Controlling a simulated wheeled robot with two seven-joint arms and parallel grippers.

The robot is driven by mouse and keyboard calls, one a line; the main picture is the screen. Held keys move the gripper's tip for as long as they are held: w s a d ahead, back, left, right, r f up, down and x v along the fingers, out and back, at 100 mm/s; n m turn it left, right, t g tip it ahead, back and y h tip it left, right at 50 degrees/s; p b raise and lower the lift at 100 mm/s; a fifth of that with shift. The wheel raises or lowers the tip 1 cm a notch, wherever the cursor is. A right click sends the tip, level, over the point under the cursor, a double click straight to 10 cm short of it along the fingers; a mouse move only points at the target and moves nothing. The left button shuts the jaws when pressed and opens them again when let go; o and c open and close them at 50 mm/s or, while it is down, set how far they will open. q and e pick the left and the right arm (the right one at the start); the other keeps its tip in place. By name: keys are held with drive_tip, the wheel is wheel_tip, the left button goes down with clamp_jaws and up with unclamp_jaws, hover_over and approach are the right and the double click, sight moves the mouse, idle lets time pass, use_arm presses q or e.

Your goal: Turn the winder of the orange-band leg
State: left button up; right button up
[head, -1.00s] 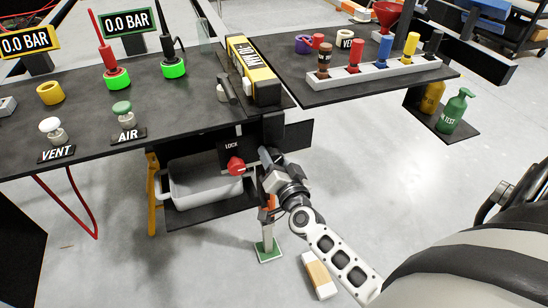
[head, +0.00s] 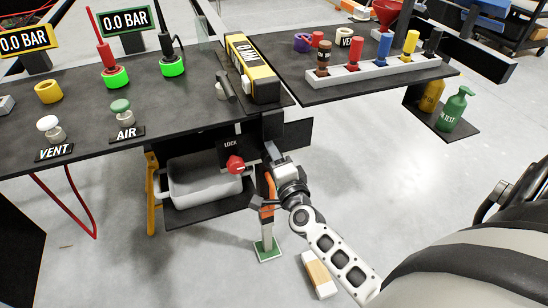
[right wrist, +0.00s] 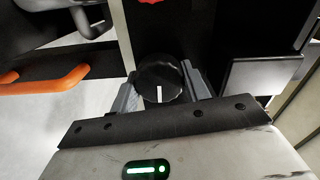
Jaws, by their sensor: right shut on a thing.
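The leg (head: 265,233) with an orange band (head: 267,211) stands upright on a green-edged foot plate below the chassis. My right gripper (head: 270,167) is beside the leg's upper end in the head view, where its fingertips are hard to see. In the right wrist view, a round black winder knob (right wrist: 160,80) with a white mark sits between the two grey fingers of my right gripper (right wrist: 162,92), which are shut on it. The white mark points toward the gripper body. My left gripper is not in view.
A red LOCK knob (head: 235,165) is just left of my right gripper. A white tub (head: 205,183) sits under the chassis. An orange-and-white block (head: 319,276) lies on the floor. Open floor lies to the right.

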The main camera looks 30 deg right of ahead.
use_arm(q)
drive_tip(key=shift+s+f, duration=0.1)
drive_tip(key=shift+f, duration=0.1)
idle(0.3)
use_arm(e)
drive_tip(key=o, duration=1)
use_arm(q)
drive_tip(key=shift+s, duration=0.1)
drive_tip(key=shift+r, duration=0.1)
use_arm(e)
drive_tip(key=shift+a, duration=0.1)
